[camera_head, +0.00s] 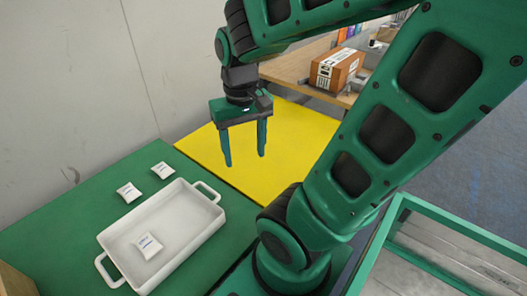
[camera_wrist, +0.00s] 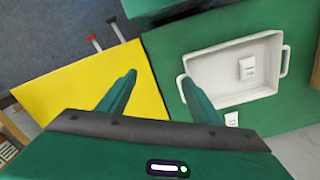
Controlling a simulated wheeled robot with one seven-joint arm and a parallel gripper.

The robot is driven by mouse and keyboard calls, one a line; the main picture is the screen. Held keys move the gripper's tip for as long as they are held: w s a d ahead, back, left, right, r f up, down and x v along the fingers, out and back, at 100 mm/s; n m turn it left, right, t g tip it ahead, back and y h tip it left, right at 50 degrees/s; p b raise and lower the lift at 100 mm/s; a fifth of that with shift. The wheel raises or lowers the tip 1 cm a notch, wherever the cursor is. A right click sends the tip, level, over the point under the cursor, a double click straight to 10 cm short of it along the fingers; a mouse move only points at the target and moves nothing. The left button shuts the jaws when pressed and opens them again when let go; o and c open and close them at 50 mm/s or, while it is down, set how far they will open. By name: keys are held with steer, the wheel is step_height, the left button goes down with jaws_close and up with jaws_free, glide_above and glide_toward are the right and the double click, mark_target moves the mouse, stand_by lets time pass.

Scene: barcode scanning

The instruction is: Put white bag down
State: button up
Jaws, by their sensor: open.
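My gripper (camera_head: 244,160) is open and empty, with its fingers pointing down above the yellow surface (camera_head: 217,163). In the wrist view my gripper (camera_wrist: 160,88) also shows nothing between its fingers. One white bag (camera_head: 149,245) lies inside the white tray (camera_head: 127,232), and it also shows in the wrist view (camera_wrist: 247,68). Two more white bags, one nearer the wall (camera_head: 162,170) and one closer to the tray (camera_head: 129,192), lie on the green table (camera_head: 50,217) behind the tray. Part of one bag (camera_wrist: 232,119) shows beside the tray in the wrist view.
A pale wall (camera_head: 60,90) stands behind the tables. A brown and white box (camera_head: 336,69) sits on a wooden table at the back. A green-framed structure (camera_head: 430,240) is at the lower right. The yellow surface is clear.

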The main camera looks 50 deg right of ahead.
steer(key=shift+m, duration=0.6)
steer(key=s, duration=0.1)
steer(key=s+d, duration=0.1)
steer(key=s, duration=0.1)
steer(key=s+d, duration=0.1)
steer(key=s, duration=0.1)
steer(key=shift+s+d+r, duration=0.15)
steer(key=shift+s+r, duration=0.05)
steer(key=shift+r, duration=0.15)
steer(key=shift+w+f, duration=0.25)
steer(key=shift+w, duration=0.4)
